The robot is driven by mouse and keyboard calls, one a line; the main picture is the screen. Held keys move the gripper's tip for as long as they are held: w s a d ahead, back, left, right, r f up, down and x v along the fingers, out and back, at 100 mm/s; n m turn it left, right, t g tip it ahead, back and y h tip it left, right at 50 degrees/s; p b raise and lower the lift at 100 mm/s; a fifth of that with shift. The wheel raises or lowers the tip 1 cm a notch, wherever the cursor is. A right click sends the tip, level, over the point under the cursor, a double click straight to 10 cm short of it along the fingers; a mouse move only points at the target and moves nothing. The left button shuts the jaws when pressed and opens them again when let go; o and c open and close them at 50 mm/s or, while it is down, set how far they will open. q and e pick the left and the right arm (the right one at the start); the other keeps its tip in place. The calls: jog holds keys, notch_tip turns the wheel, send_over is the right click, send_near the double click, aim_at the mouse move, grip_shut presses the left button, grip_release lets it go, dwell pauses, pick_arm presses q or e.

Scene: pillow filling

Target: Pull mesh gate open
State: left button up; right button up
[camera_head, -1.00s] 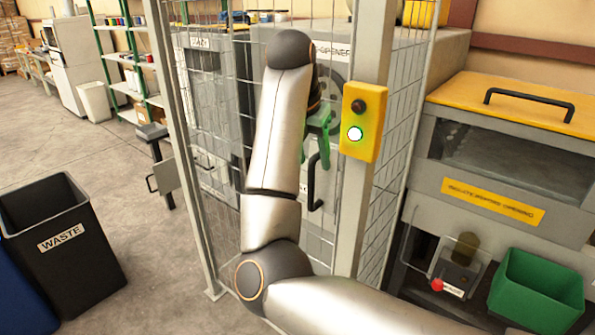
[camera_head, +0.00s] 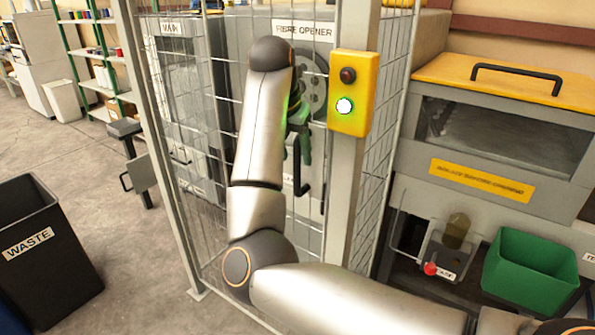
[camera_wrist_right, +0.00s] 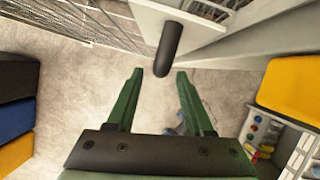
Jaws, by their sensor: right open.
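The mesh gate (camera_head: 215,120) stands upright in front of the grey machine, its right side by the grey post. I cannot tell whether it is ajar. Its black handle (camera_head: 297,172) is a vertical bar on that right side. My right gripper (camera_head: 302,150) has green fingers and is at the handle's upper part, partly hidden by my arm. In the right wrist view, the fingers (camera_wrist_right: 158,78) are apart and empty. The handle (camera_wrist_right: 169,48) lies just beyond their tips, nearer the right finger. My left gripper is not in view.
A yellow box (camera_head: 353,95) with a lit green button and a dark knob is on the post. A black waste bin (camera_head: 45,245) stands at left. A yellow-topped cabinet and green bin (camera_head: 530,272) are at right.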

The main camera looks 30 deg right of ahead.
aim_at(296, 160)
jog(key=x, duration=0.5)
grip_shut()
dwell(0.4)
dwell(1.0)
